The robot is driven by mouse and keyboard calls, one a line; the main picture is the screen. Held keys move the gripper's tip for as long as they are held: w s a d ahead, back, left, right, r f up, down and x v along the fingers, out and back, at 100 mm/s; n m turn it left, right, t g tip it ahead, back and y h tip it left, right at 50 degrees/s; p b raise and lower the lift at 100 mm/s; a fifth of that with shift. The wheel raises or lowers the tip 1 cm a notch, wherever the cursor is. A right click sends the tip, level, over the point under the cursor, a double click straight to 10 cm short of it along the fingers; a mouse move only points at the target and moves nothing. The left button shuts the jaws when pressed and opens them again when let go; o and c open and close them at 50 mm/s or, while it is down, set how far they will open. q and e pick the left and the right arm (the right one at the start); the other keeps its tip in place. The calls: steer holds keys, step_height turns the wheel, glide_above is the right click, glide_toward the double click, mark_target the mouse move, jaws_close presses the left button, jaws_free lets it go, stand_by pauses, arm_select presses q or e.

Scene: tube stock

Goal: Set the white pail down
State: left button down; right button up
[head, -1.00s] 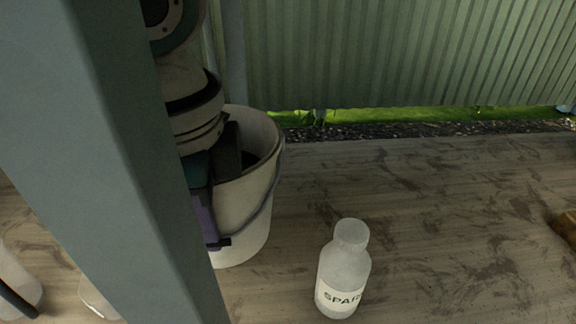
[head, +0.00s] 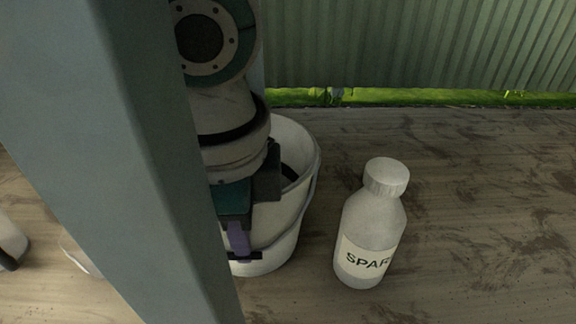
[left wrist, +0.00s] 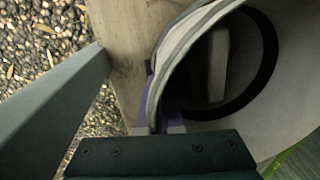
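The white pail (head: 280,222) stands upright in the head view, just right of a grey post, over the wooden boards. I cannot tell whether its base touches them. My left gripper (head: 240,243) is at the pail's near wall, partly hidden by the post. In the left wrist view its purple fingers (left wrist: 160,112) lie on either side of the pail's rim (left wrist: 185,32), shut on it. A pale object (left wrist: 218,62) and a dark ring-shaped band show inside the pail. My right gripper is not in view.
A white bottle (head: 371,238) with a partly readable label "SPAR" stands close right of the pail. The grey post (head: 130,150) blocks much of the left. A green corrugated wall (head: 420,45) is behind. Boards farther right are clear. Gravel (left wrist: 40,45) lies beyond the board edge.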

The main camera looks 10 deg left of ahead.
arm_select(q)
steer(key=shift+f, duration=0.1)
steer(key=c, duration=1.1)
jaws_free()
steer(key=r+p, duration=0.4)
steer(key=r, duration=0.1)
steer(key=r+p, duration=0.2)
steer(key=shift+s+d+r+p, duration=0.1)
steer(key=shift+s+r+p, duration=0.2)
steer(key=shift+s+p, duration=0.05)
